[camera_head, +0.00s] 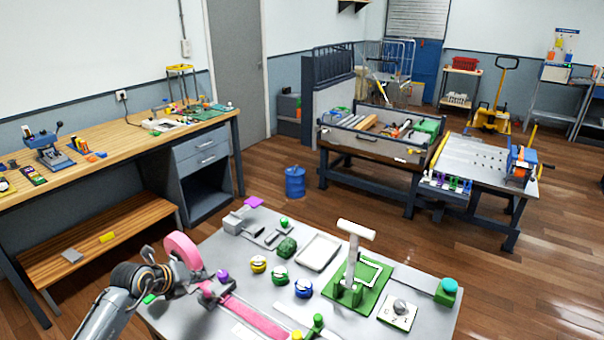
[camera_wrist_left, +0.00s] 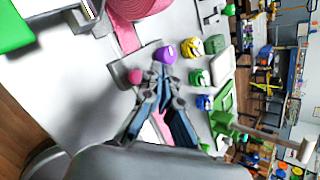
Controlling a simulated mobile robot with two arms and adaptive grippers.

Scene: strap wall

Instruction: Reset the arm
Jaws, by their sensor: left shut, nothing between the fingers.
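My left gripper (camera_head: 200,281) is over the left part of the grey table (camera_head: 330,246), beside the pink strap roll (camera_head: 182,250). In the left wrist view its two fingers (camera_wrist_left: 162,74) come together at the tips with nothing between them. A flat length of pink strap (camera_head: 258,320) runs along the table near it. A purple knob (camera_head: 222,275) stands just beyond the fingertips; it also shows in the left wrist view (camera_wrist_left: 165,55). Whether the fingers touch the table or the strap fittings I cannot tell. My right gripper is not in view.
Yellow (camera_head: 258,265), green (camera_head: 280,276) and blue (camera_head: 303,288) knobs stand right of the gripper. A tall white T-shaped post (camera_head: 353,255) rises from a green base. A wooden workbench (camera_head: 110,150) is at the left. Open floor lies behind the table around a blue bin (camera_head: 295,183).

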